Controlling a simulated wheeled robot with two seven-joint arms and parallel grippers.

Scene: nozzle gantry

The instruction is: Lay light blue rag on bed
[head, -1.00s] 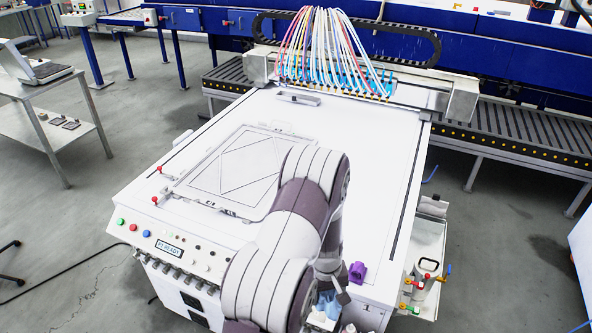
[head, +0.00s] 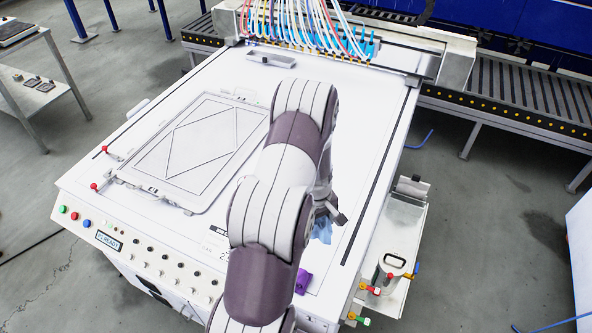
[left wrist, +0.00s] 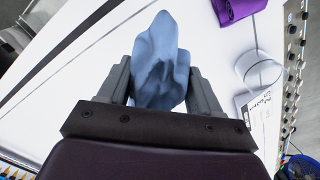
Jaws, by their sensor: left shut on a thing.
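The light blue rag (left wrist: 160,62) is crumpled between the two fingers of my left gripper (left wrist: 163,85) in the left wrist view. In the head view the rag (head: 322,229) shows just below the left gripper (head: 328,212), partly hidden by my arm. The white bed (head: 362,135) is the large flat top of the machine, and the gripper is over its front right part. I cannot tell whether the rag touches the bed. My right gripper is not in view.
A purple cloth (head: 303,280) lies near the bed's front edge. A framed plate (head: 205,145) lies on the bed's left part. The gantry with several hoses (head: 310,28) spans the back. A side shelf (head: 400,235) with a metal can (head: 388,275) is at right.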

